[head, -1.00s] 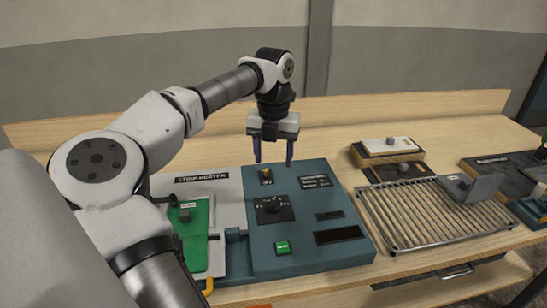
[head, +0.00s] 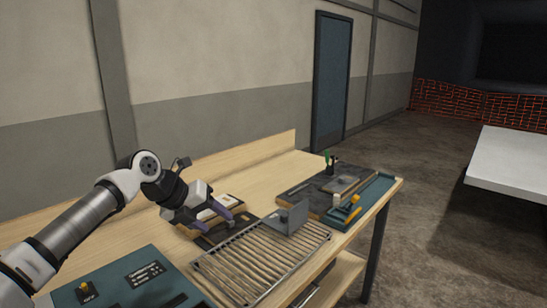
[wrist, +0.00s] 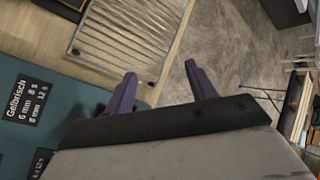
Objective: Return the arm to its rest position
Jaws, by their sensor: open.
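My gripper (head: 218,219) is in the head view, at the end of my arm that reaches in from the lower left. Its two purple fingers are apart with nothing between them. It appears over or in front of the small light-topped box behind the slatted rack, partly hiding that box. In the wrist view my gripper (wrist: 160,85) also shows its fingers spread and empty, with the floor beyond them.
The teal console (head: 130,282) is at the lower left. The slatted metal rack (head: 255,262) with a grey block (head: 291,217) lies right of it. A dark tool mat (head: 310,196) is at the bench's right end. Open floor (head: 420,220) lies beyond.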

